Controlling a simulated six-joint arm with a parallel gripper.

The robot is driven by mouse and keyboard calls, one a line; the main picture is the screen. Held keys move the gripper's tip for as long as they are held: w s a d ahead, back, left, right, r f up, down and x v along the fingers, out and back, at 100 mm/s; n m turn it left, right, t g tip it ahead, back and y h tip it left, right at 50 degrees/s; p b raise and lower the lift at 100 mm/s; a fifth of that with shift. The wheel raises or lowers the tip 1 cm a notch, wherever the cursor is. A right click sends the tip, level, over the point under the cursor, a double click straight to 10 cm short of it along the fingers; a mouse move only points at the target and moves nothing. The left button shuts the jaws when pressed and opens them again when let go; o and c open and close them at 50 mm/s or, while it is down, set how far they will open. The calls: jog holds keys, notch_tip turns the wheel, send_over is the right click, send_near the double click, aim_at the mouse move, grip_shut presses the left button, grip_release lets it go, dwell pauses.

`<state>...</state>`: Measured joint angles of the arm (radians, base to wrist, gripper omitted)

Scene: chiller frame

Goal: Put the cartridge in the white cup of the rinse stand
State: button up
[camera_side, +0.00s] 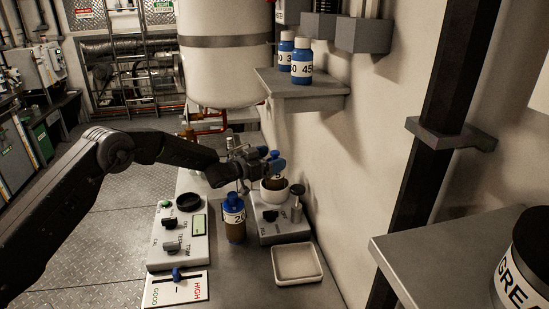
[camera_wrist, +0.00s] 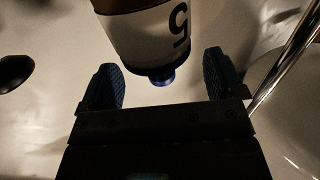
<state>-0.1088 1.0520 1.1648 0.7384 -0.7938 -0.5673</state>
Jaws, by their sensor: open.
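The cartridge, brown with a white label ending in 5 and a blue tip, shows in the wrist view (camera_wrist: 140,32). Its blue tip lies between the spread fingers of my gripper (camera_wrist: 163,85), with a gap on each side. In the side view my gripper (camera_side: 277,160) is above the white cup (camera_side: 273,195) of the rinse stand (camera_side: 268,232). Brown shows at the cup's mouth, and the cartridge appears to stand there, mostly hidden by the fingers. I cannot tell how deep it sits.
A brown bottle (camera_side: 235,230) with a blue cap stands left of the rinse stand. A control box (camera_side: 180,250) is further left, and a shallow white tray (camera_side: 297,280) lies in front. Blue bottles (camera_side: 301,72) stand on a shelf (camera_side: 305,95) above. The wall is close on the right.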

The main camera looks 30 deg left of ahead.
notch_tip(320, 180, up, 7)
jog(key=s, duration=0.1)
jog(key=shift+a, duration=0.2)
jog(key=shift+r, duration=0.1)
jog(key=s+a+r+n+g+y, duration=0.1)
jog(key=s+r+n+y, duration=0.1)
jog(key=s+r+y, duration=0.35)
jog(key=s+a+r+n+g+y, duration=0.2)
jog(key=s+r, duration=0.5)
jog(key=s, duration=0.3)
jog(key=s+d+f+g, duration=0.1)
jog(key=s+f+g, duration=0.1)
jog(key=s, duration=0.9)
jog(key=s+d+f+g, duration=0.1)
jog(key=s+f+g, duration=0.1)
jog(key=s, duration=0.9)
jog(key=s+d+f+g, duration=0.2)
jog(key=s+g, duration=0.2)
jog(key=s, duration=0.7)
jog(key=shift+s+f+h, duration=0.15)
jog(key=shift+s+h, duration=0.15)
jog(key=shift+h, duration=0.05)
jog(key=shift+c, duration=0.4)
